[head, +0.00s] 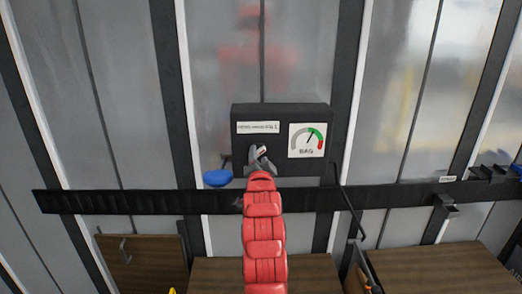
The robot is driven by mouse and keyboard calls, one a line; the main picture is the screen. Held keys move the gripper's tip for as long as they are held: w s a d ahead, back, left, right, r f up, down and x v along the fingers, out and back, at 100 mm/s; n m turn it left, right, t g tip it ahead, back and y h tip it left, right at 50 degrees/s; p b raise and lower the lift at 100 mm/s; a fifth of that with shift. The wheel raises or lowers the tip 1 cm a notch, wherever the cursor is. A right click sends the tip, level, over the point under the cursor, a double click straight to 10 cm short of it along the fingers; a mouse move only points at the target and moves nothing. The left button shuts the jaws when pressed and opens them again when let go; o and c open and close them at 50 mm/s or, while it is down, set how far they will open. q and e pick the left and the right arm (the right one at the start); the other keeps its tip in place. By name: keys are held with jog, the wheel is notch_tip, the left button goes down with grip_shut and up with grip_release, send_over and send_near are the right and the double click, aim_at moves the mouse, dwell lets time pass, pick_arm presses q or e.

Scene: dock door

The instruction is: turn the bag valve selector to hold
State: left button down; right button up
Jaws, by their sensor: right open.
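A dark control box (318,169) is mounted on the wall at the centre. It carries a white label strip (258,127) and a round-scale gauge (307,140) marked BAG, whose needle points up and slightly right toward the green part. My right gripper (262,155) is open in front of the lower left of the box, with its red arm below it. A small white and red piece (262,150) shows between the fingers; it may be part of the selector. The rest of the selector and its setting are hidden by the gripper. My left gripper is not in view.
A blue rounded object (217,178) is just left of the box. A black rail (110,201) crosses the wall below it. A dark hose (348,205) hangs at the right. Brown wooden panels (440,268) stand below. Dark brackets (488,173) sit far right.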

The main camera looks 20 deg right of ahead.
jog(key=shift+a+r, duration=0.1)
jog(key=shift+c, duration=0.6)
grip_shut()
